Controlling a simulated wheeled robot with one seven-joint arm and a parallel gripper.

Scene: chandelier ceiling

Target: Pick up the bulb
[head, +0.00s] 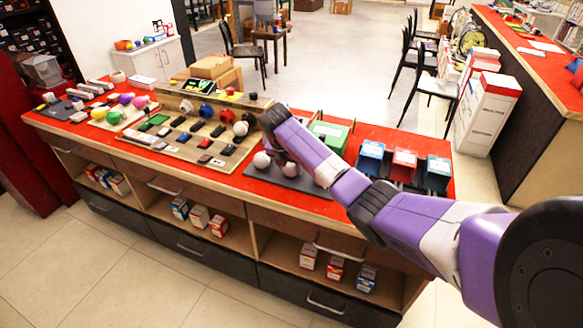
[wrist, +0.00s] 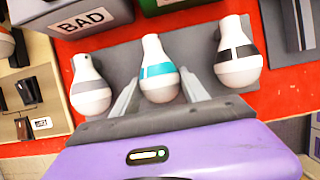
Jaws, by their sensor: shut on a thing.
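Three white bulbs show side by side in the wrist view: one with a grey band (wrist: 90,88) at left, one with a teal band (wrist: 158,72) in the middle and one with a black band (wrist: 237,58) at right. They are at a dark grey mat (wrist: 195,52) on the red tabletop. My gripper (wrist: 160,90) is shut on the teal-banded bulb, one finger on each side of it. In the head view my gripper (head: 284,157) is low over the mat, and the arm partly hides the bulbs. Whether the held bulb touches the mat is unclear.
A grey box marked BAD (wrist: 85,20) and a green box (head: 330,134) stand behind the mat. Blue (head: 371,151), red (head: 404,160) and teal (head: 438,167) bins stand to the right. A wooden board (head: 190,135) with several small items lies to the left.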

